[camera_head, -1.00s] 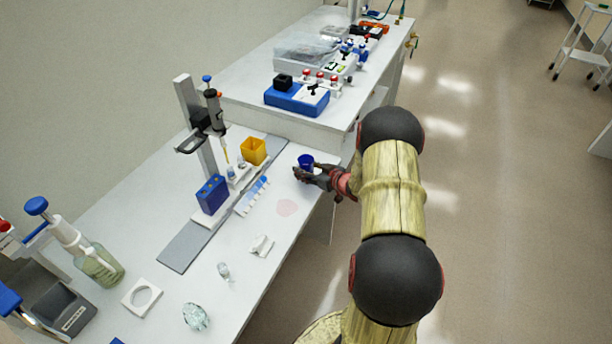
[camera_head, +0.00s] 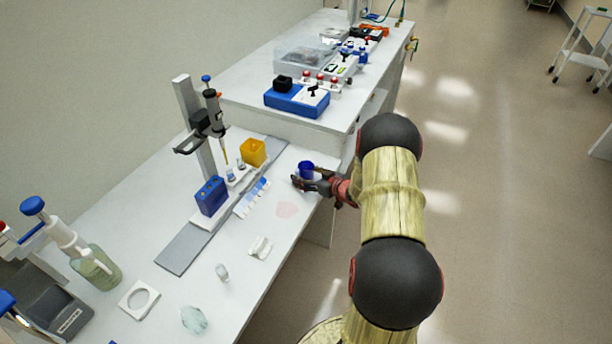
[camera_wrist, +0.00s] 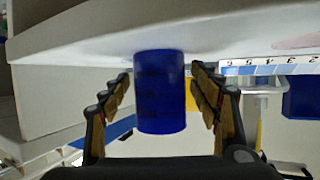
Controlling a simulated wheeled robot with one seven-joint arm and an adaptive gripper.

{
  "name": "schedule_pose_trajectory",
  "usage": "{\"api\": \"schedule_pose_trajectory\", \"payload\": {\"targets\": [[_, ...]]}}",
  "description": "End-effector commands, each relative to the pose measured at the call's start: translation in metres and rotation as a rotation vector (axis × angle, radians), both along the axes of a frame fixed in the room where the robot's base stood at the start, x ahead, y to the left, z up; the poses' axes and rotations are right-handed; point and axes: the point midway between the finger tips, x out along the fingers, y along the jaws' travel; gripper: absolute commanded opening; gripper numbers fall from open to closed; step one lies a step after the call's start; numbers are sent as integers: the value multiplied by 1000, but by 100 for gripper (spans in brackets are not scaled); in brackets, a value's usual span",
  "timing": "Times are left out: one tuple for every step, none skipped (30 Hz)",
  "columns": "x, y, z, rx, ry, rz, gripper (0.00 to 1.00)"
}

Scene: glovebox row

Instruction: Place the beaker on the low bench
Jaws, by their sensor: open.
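The beaker (camera_head: 306,169) is a small dark blue cup near the far right edge of the low bench (camera_head: 245,262). My gripper (camera_head: 301,181) reaches in from the right at its near side. In the wrist view the picture is turned over, with the bench top above. There the beaker (camera_wrist: 160,98) appears to stand against the white bench surface. My open fingers lie on both sides of it, with a narrow gap visible on each side. In the head view the fingers hide its lower part.
A blue rack (camera_head: 211,196), a yellow box (camera_head: 253,152) and a pipette stand (camera_head: 196,130) are left of the beaker. The higher bench (camera_head: 262,122) rises behind it. Glassware (camera_head: 194,320) and a white ring holder (camera_head: 139,299) lie nearer. The bench's right edge is close.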

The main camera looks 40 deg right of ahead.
Motion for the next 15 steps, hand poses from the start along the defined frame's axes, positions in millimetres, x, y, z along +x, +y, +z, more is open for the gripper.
{"api": "schedule_pose_trajectory", "payload": {"targets": [[0,0,0,0,0,0,62],[0,0,0,0,0,0,62],[0,0,0,0,0,0,62],[0,0,0,0,0,0,62],[0,0,1,0,0,0,62],[0,0,3,0,0,0,62],[-1,0,5,0,0,-1,62],[-4,-1,5,1,0,-1,62],[-8,-1,7,0,0,-2,62],[-12,-1,9,0,0,-2,62],[-16,-1,12,1,0,-3,62],[-23,-2,15,0,0,-3,62],[-29,-1,18,0,0,-3,62],[-35,-1,20,1,1,-4,62],[-42,-2,24,1,0,-5,62]]}}
